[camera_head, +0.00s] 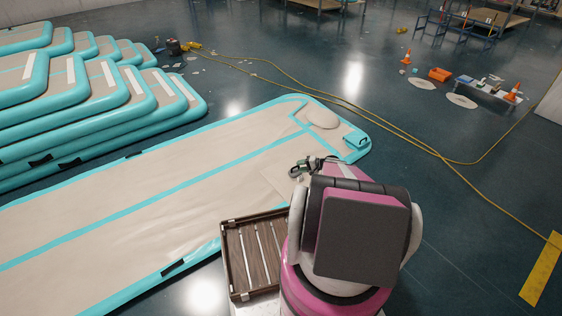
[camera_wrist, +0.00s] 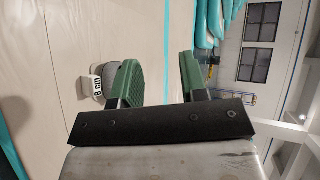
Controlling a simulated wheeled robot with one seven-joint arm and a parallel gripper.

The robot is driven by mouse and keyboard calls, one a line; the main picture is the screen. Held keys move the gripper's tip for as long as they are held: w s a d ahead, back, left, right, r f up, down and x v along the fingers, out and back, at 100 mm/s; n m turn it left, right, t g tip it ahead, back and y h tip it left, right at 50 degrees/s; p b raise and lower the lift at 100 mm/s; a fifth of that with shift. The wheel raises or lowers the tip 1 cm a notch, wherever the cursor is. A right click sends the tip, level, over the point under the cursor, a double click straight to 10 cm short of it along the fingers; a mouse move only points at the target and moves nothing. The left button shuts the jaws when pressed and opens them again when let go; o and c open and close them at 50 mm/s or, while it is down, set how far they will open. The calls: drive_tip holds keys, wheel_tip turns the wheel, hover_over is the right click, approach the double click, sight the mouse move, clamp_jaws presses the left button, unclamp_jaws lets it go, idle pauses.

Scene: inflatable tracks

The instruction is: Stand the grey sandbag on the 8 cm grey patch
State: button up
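My gripper (camera_wrist: 158,78) is open, with two green ridged finger pads apart and nothing visible between them. A grey rounded shape (camera_wrist: 85,85) lies on the beige track surface just left of the left finger, which partly covers it. A white label (camera_wrist: 97,84) reading "8 cm" sits against it. I cannot tell whether this shape is the patch or the sandbag. No separate grey sandbag can be made out there.
A slatted wooden crate (camera_head: 229,258) stands beside the track, left of my body. A pale round piece (camera_head: 322,117) and a teal block (camera_head: 357,140) are at the track's far end. Stacked inflatables (camera_head: 90,110) stand at left. Yellow cables (camera_head: 400,133) cross the floor; orange cones stand farther off.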

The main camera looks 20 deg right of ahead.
drive_tip(key=s+a+r+n+g+h, duration=0.2)
drive_tip(key=s+a+r+h, duration=0.2)
drive_tip(key=s+a+r, duration=0.3)
drive_tip(key=s+a+r+n+g+h, duration=0.2)
drive_tip(key=s+a+r+h, duration=0.2)
drive_tip(key=s+a+r, duration=0.4)
drive_tip(key=s+a+r+n+g+h, duration=0.2)
drive_tip(key=s+a+r, duration=0.5)
drive_tip(key=r, duration=1.1)
drive_tip(key=shift+s+a+r+n+g+h, duration=0.2)
drive_tip(key=shift+s+n+g+h, duration=0.3)
drive_tip(key=shift+s+h, duration=0.55)
drive_tip(key=shift+s+f, duration=0.1)
drive_tip(key=shift+s, duration=0.05)
